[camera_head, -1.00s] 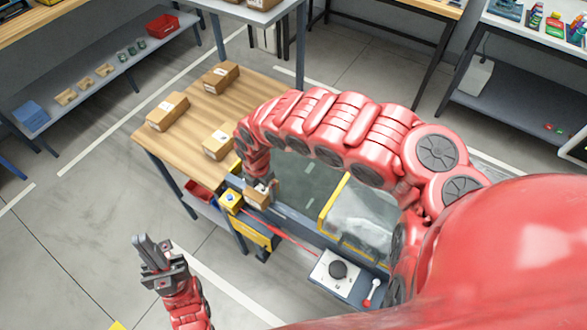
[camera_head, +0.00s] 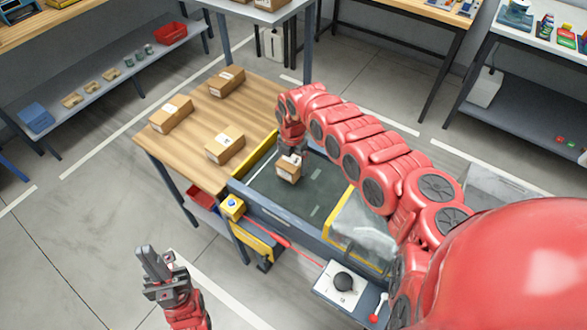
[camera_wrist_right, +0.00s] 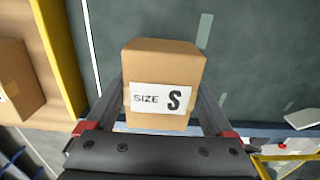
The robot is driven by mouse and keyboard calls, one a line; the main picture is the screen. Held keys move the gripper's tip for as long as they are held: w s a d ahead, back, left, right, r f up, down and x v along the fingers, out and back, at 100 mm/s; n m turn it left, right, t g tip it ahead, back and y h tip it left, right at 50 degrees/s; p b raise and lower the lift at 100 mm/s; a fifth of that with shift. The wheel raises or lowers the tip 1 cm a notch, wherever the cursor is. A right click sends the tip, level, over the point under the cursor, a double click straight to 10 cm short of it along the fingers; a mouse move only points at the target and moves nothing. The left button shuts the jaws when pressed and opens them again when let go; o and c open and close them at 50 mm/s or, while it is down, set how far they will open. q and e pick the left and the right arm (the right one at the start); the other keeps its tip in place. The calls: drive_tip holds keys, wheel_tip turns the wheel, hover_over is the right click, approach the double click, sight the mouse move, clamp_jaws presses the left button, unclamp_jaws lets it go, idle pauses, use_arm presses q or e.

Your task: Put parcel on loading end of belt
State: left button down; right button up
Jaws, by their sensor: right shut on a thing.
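A small brown cardboard parcel (camera_head: 288,168) with a white label reading "SIZE S" is held by my right gripper (camera_head: 290,153). In the right wrist view the parcel (camera_wrist_right: 162,75) sits between the two fingers of the right gripper (camera_wrist_right: 160,110), and the dark belt surface shows behind it. The dark green belt (camera_head: 300,198) runs between a yellow end edge by the wooden table and a yellow-framed clear cover. The parcel is over the belt's end near the table; I cannot tell whether it touches the belt. My left gripper (camera_head: 155,268) is empty, away from the belt, its fingers close together.
Several other parcels, one of them nearest the belt (camera_head: 225,145), lie on the wooden table (camera_head: 195,150). A yellow box with a blue button (camera_head: 232,206) is on the belt's near side. A clear cover (camera_head: 362,230) stands over the belt's right part.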

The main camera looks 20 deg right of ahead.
drive_tip(key=shift+f, duration=0.25)
wheel_tip(320, 180, down, 2)
drive_tip(key=shift+w+f+p, duration=0.1)
drive_tip(key=shift+f+p, duration=0.05)
drive_tip(key=shift+p, duration=0.25)
drive_tip(key=shift+d+f, duration=0.1)
drive_tip(key=shift+f, duration=0.3)
drive_tip(key=shift+f, duration=0.2)
drive_tip(key=o, duration=1.3)
drive_tip(key=shift+r, duration=0.1)
